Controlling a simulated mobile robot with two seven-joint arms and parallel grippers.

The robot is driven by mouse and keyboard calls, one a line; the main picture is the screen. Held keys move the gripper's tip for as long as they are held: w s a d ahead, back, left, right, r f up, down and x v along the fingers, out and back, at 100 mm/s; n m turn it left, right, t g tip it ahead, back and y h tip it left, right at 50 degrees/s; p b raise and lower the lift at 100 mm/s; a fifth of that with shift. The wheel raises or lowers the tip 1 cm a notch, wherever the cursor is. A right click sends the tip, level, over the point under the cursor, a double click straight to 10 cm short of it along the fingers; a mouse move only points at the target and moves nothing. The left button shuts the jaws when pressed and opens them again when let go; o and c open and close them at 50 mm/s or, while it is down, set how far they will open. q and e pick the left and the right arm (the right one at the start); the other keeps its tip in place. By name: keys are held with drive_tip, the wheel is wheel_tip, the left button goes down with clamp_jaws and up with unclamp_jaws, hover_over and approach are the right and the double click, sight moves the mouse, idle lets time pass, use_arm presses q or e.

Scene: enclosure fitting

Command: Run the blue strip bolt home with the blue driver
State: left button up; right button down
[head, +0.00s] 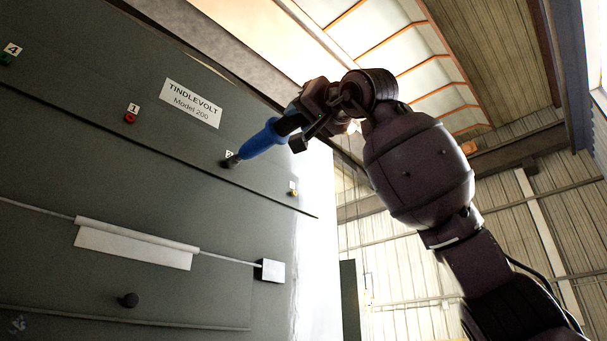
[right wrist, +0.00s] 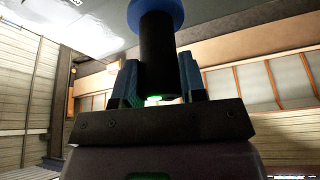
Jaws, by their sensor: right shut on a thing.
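The blue driver (head: 262,140) is held in my right gripper (head: 298,120), pointing down and left at the dark enclosure's strip. Its dark nose (head: 231,161) is at the strip beside a small number plate that looks like 2. The nose covers that spot, so I cannot see the blue bolt or tell how far in it sits. In the right wrist view, the driver's black grip (right wrist: 157,60) stands between the two fingers of my right gripper (right wrist: 160,85), with its blue collar (right wrist: 156,10) at the top. My left gripper is not in view.
On the same strip are a green bolt (head: 6,59) at plate 4, a red bolt (head: 130,118) at plate 1 and a yellow bolt (head: 294,193). A TINDLEVOLT label (head: 192,102) is above. Below are a white sheet on a rod (head: 135,247) and a dark knob (head: 128,300).

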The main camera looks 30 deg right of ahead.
drive_tip(key=shift+w+a, duration=0.25)
drive_tip(key=shift+w, duration=0.35)
idle(2.7)
